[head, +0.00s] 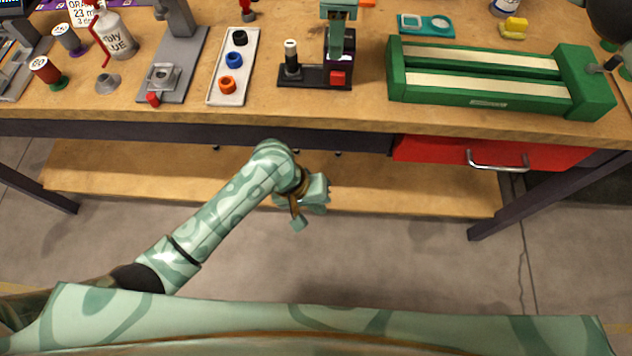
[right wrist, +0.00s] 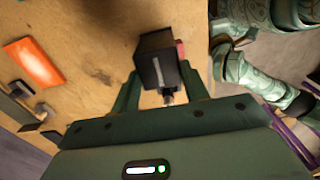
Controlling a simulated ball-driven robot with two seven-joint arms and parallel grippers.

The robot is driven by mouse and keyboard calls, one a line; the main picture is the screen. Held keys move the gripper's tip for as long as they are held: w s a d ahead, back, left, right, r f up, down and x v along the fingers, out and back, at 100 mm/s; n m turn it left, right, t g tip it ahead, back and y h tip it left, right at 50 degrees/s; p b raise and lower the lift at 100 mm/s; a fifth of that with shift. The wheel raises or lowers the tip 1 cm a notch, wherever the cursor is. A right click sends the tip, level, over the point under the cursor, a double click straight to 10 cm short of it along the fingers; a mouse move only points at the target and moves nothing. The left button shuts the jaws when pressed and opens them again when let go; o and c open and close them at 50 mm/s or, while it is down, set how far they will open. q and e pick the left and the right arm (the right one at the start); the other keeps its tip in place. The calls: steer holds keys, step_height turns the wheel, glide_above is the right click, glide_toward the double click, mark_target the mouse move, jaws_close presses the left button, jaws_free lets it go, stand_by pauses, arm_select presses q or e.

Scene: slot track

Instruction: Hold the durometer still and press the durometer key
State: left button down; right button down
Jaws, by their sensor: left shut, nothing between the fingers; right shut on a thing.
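The durometer (head: 349,50), a dark upright block on a black base, stands near the front edge of the bench. Its red key (head: 337,77) faces the front. In the right wrist view the durometer (right wrist: 157,63) shows as a black box with a pale scale, with red at its right side. My right gripper (head: 337,42) is shut on the durometer from above and hides part of it. My left gripper (head: 306,203) is shut and empty, in front of and below the bench edge, apart from the durometer. It also shows in the right wrist view (right wrist: 222,52).
A black post (head: 291,58) stands on the base left of the durometer. A white tray with coloured rings (head: 232,72) and a grey stand (head: 180,60) lie further left. A green vise-like fixture (head: 490,75) is at the right. A red drawer (head: 440,150) hangs below the bench.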

stand_by(0.3)
steer(key=c, duration=0.7)
jaws_free()
steer(key=shift+o, duration=0.2)
step_height(320, 180, up, 12)
